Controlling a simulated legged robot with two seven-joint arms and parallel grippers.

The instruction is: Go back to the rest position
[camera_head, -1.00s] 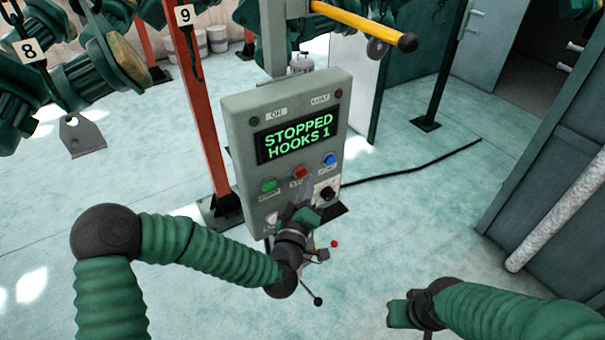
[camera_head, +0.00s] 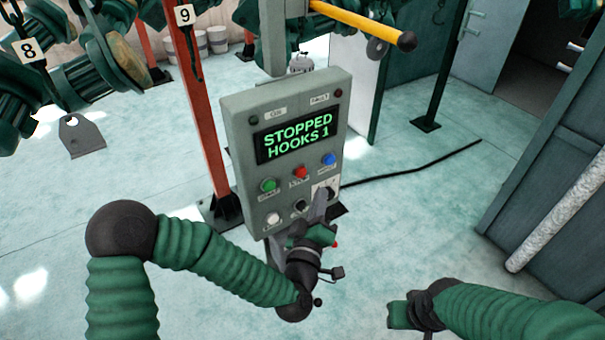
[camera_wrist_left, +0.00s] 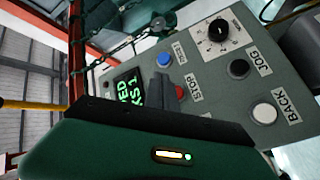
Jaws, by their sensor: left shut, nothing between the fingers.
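My left gripper (camera_head: 318,206) is shut and empty, in front of the lower right corner of the grey control panel (camera_head: 238,160). Its fingers overlap the dial's plate in the head view; whether they touch the panel I cannot tell. In the left wrist view the shut fingers (camera_wrist_left: 167,90) stand before the panel (camera_wrist_left: 215,75), partly covering the screen and red button. My right gripper (camera_head: 402,312) is low at right, far from the panel; its jaw opening is unclear. The screen (camera_head: 294,141) reads "STOPPED HOOKS 1".
The panel has a green button (camera_head: 268,186), a red button (camera_head: 300,172), a blue button (camera_head: 328,159) and a white button (camera_head: 273,219). A red post (camera_head: 205,120) stands behind left. A yellow bar (camera_head: 365,24) extends above.

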